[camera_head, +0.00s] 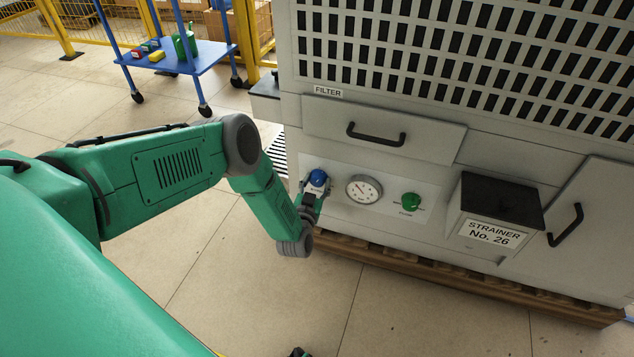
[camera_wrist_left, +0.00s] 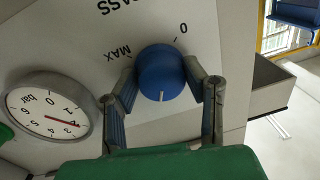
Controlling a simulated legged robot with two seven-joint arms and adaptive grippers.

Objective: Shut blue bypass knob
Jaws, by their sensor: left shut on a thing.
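The blue bypass knob (camera_wrist_left: 160,72) is on the light grey panel of the machine. It also shows in the head view (camera_head: 317,178), left of the gauge. In the head view my left gripper (camera_head: 314,198) partly hides the knob's surroundings. My right gripper cannot be clearly made out.
A round pressure gauge (camera_head: 364,191) and a green knob (camera_head: 411,200) are right of the blue knob. The strainer box (camera_head: 490,232) juts out further right. The filter drawer (camera_head: 383,133) with a black handle is above. A blue cart (camera_head: 215,55) stands at the back left.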

